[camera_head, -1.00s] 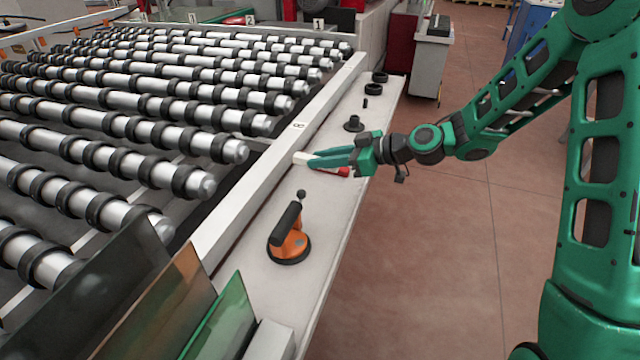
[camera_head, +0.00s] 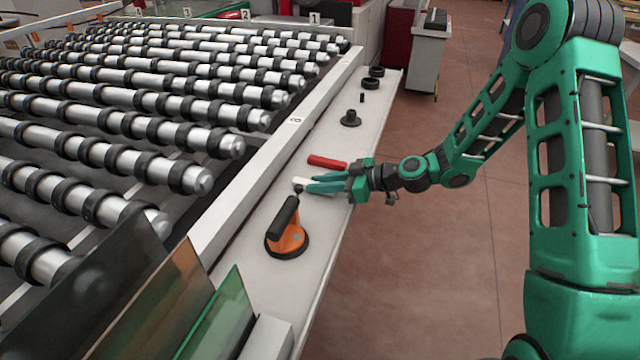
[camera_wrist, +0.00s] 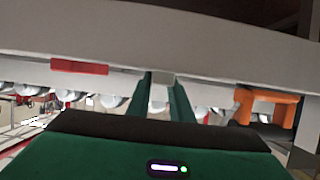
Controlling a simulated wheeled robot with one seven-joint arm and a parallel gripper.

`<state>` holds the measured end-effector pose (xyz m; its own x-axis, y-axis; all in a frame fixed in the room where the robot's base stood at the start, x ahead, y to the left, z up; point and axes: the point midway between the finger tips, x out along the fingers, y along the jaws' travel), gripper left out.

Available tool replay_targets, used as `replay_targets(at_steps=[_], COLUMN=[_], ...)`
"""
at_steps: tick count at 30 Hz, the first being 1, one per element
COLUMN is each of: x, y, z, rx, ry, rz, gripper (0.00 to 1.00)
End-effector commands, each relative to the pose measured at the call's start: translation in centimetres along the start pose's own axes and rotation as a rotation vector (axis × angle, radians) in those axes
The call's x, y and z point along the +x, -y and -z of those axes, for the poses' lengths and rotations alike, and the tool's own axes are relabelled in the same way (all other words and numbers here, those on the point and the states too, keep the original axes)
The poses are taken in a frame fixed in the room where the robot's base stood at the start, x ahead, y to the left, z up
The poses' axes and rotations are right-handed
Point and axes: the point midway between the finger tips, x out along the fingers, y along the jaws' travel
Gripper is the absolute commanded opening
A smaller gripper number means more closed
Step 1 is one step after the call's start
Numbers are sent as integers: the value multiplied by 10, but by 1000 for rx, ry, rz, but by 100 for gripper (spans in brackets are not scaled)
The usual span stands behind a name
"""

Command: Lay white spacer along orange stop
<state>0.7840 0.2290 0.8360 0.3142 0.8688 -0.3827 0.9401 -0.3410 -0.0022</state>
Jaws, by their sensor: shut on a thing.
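My gripper (camera_head: 308,185) is shut on the white spacer (camera_head: 299,181), a small pale block at its fingertips over the narrow white ledge (camera_head: 335,215). The fingers hide part of the spacer. In the wrist view the two green fingers (camera_wrist: 163,80) point away from the camera, with a pale piece between their tips. I cannot tell whether the spacer touches the ledge. I cannot make out a separate orange stop; the clear orange thing is the body of a black-handled suction lifter (camera_head: 289,240), just in front of my gripper. It also shows in the wrist view (camera_wrist: 244,105).
A red bar (camera_head: 327,161) lies just beyond my gripper. A black flanged part (camera_head: 350,119) and black rings (camera_head: 371,83) sit farther along the ledge. The roller bed (camera_head: 140,160) lies left, behind a raised white rail (camera_head: 255,180). Glass panes (camera_head: 220,315) stand at front left.

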Motion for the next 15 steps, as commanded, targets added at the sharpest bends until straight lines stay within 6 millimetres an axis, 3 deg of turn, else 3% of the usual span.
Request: replay_targets(at_steps=[8,9,11,15], x=[0,0,0,0], y=[0,0,0,0], z=[-1,-2,-1,-1], rx=[0,0,0,0], ry=[-1,-1,-1,-1], rz=[-1,-1,-1,-1], gripper=[0,24,38,38])
